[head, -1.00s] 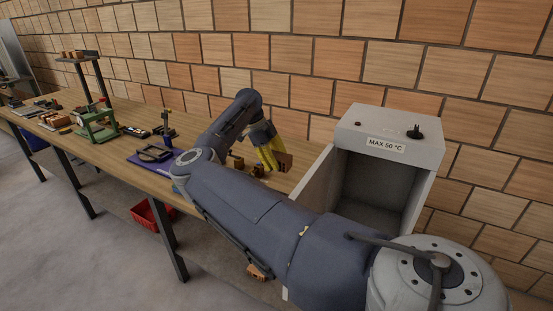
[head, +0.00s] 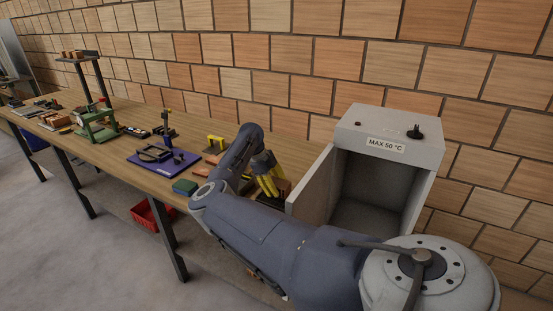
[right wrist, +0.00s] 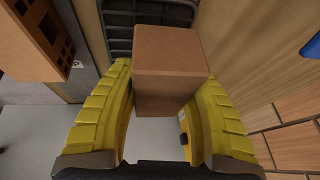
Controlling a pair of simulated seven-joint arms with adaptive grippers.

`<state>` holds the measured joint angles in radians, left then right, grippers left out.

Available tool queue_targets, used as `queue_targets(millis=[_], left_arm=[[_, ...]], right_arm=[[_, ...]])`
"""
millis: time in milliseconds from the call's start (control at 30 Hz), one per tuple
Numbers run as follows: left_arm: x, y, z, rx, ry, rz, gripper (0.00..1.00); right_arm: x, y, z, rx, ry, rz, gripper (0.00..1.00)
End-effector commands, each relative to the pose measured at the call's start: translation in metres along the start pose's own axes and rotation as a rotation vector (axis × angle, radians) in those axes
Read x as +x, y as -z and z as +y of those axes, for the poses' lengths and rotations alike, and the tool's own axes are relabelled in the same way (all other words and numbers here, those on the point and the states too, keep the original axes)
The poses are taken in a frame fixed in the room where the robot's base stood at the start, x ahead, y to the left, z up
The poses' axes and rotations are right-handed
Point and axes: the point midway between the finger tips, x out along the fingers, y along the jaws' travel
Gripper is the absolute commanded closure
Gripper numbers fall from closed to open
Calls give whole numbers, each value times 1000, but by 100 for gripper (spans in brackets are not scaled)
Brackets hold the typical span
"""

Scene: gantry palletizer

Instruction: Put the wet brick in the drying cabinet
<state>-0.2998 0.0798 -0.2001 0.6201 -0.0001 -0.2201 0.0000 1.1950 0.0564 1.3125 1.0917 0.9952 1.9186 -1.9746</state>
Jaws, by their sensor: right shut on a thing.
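My right gripper (head: 270,181) has yellow fingers and is shut on a plain reddish-brown brick (right wrist: 170,60). The brick also shows at the fingertips in the head view (head: 284,188), beside the cabinet's open door. I cannot tell from its look whether it is wet. The drying cabinet (head: 428,155) is a grey box labelled MAX 50 °C, at the right end of the bench. Its front is open and its inside looks empty, though my right arm hides the lower part. Its door (head: 309,190) stands swung out to the left. My left gripper is not in view.
The wooden bench (head: 120,163) runs along the brick wall. A blue plate with a tool (head: 172,166), a green-topped block (head: 185,187) and a green device (head: 97,127) stand to the left. A red bin (head: 150,214) is below.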

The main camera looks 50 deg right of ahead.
Motion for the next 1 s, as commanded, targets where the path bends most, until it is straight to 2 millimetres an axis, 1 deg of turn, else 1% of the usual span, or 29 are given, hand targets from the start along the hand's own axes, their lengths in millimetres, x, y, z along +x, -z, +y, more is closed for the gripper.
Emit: queue_targets(millis=[33,100,367,600,633,700,800,1000], left_arm=[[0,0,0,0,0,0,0],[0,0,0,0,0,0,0],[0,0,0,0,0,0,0],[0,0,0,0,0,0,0],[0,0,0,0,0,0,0],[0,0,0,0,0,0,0],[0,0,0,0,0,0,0],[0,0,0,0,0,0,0]], right_arm=[[5,-1,0,-1,1,3,98],[10,-3,1,-1,1,2,98],[10,-4,1,0,1,0,98],[15,-6,2,1,1,0,98],[15,-6,2,0,0,0,50],[15,-6,2,0,0,0,41],[15,-6,2,0,0,0,32],[15,-6,2,0,0,0,32]])
